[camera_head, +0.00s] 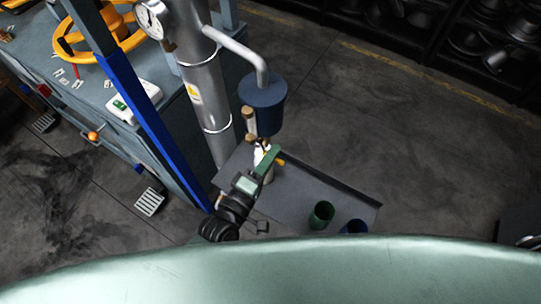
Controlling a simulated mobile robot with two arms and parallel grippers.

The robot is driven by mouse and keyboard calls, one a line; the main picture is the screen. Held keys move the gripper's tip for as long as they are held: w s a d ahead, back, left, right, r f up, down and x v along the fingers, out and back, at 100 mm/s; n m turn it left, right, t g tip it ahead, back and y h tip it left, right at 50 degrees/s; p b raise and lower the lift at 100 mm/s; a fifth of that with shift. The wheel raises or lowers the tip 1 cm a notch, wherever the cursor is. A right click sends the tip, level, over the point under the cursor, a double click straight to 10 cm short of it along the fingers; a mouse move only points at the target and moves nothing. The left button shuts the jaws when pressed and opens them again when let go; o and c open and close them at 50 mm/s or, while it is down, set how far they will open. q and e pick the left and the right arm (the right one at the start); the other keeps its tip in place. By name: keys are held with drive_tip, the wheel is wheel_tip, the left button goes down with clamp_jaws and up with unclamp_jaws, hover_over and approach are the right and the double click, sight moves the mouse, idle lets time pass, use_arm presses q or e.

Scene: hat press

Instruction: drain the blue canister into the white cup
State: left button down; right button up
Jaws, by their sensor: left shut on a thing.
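The blue canister (263,91) hangs upright from the end of a bent grey pipe, above a grey tray. A brown wooden handle (249,121) shows at its lower left. The white cup (260,155) seems to be the small pale thing below the canister, partly hidden by my gripper. My left gripper (266,158) reaches up from below and is shut on this pale thing, just under the canister's outlet. I cannot see inside the cup or tell whether liquid flows. My right gripper is not in view.
A green cup (321,214) and a blue cup (354,227) stand on the right part of the grey tray (300,193). A thick metal column (203,88) with a gauge (149,19) and a blue post (135,108) stand to the left. Open floor lies right.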

use_arm(q)
drive_tip(key=shift+r+n, duration=0.2)
drive_tip(key=shift+n, duration=0.3)
drive_tip(key=shift+r, duration=0.1)
drive_tip(key=c, duration=1.4)
unclamp_jaws()
drive_tip(key=shift+o, duration=0.2)
drive_tip(key=b+v, duration=0.2)
drive_tip(key=v, duration=0.5)
drive_tip(key=shift+s+a, duration=0.25)
drive_tip(key=shift+s, duration=0.05)
